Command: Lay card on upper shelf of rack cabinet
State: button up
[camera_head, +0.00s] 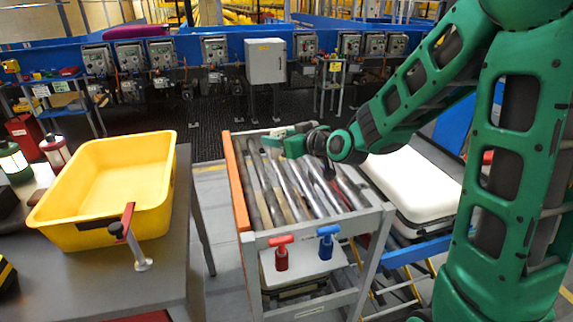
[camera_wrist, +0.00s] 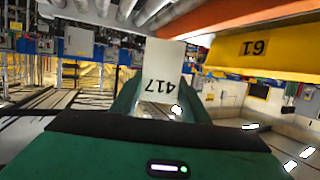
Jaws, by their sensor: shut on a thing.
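My gripper (camera_head: 280,138) is above the roller conveyor (camera_head: 245,195) at its far end, with its fingers pointing left. In the wrist view my gripper (camera_wrist: 160,106) is shut on a white card (camera_wrist: 162,68). The card shows the number 417 upside down and sticks out beyond the fingertips; its held end is between the fingers. In the head view the card is too small to make out clearly. I cannot tell for sure which thing is the rack cabinet; a blue shelf unit (camera_head: 62,108) with small items stands at the far left.
A yellow tray (camera_head: 150,150) sits on the grey table at left, beside a red-handled lever (camera_head: 127,222). An orange rail (camera_head: 236,180) edges the conveyor. A white-lidded case (camera_head: 415,180) lies to its right. Red (camera_head: 281,255) and blue (camera_head: 327,240) handles stand in front.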

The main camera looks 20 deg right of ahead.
jog(key=shift+w+d+f, duration=1.15)
jog(key=shift+w+f, duration=0.25)
jog(key=shift+f, duration=0.35)
jog(key=shift+w+d+f, duration=1.1)
jog(key=shift+w+f, duration=0.3)
jog(key=shift+f, duration=0.35)
jog(key=shift+w+d+f, duration=1.15)
jog(key=shift+w+f, duration=0.25)
jog(key=shift+f, duration=0.35)
jog(key=shift+f, duration=0.1)
jog(key=o, duration=1.1)
